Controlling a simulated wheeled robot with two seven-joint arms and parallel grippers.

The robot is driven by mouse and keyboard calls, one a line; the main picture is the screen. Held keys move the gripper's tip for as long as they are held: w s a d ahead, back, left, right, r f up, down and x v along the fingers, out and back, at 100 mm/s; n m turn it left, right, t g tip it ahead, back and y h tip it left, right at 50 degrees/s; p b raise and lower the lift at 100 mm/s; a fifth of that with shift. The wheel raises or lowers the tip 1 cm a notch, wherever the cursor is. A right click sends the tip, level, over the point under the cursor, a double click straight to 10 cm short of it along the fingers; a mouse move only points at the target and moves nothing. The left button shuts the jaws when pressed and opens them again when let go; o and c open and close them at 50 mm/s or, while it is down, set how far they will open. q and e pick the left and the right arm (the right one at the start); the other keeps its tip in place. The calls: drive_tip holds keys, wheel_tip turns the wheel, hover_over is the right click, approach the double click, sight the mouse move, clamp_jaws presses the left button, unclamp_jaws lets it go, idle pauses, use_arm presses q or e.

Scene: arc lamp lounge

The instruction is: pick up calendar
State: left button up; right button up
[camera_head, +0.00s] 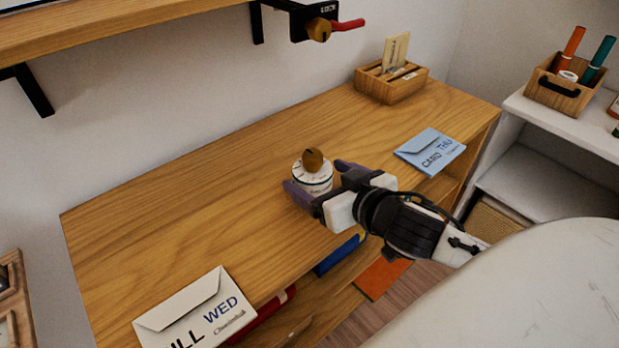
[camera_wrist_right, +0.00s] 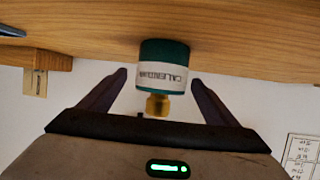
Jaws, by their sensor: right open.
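The calendar (camera_head: 313,182) is a small upright cylinder with a gold-brown knob on top, standing on the wooden desk (camera_head: 210,190). In the right wrist view the calendar (camera_wrist_right: 163,57) is dark green with a white band lettered CALENDAR. My right gripper (camera_head: 316,183) is open, with one finger on each side of the calendar. In the right wrist view gaps show between the fingers and the calendar, and I see no grip on it. My left gripper is not in view.
A blue envelope (camera_head: 430,150) lies right of the calendar, a white one (camera_head: 195,313) at the front left. A wooden letter holder (camera_head: 389,84) stands at the back right. A shelf (camera_head: 110,22) with a bracket overhangs the back. The desk's left middle is clear.

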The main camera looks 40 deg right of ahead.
drive_tip(key=shift+s+f+x, duration=0.1)
drive_tip(key=shift+f+x, duration=0.1)
drive_tip(key=shift+x, duration=0.9)
drive_tip(key=shift+s+f+x, duration=0.1)
drive_tip(key=shift+f+x, duration=0.05)
drive_tip(key=shift+x, duration=0.95)
drive_tip(key=shift+f+x, duration=0.2)
drive_tip(key=shift+x, duration=0.9)
drive_tip(key=shift+a+r, duration=0.1)
drive_tip(key=c, duration=1.3)
drive_tip(key=shift+r, duration=0.1)
drive_tip(key=shift+c, duration=0.8)
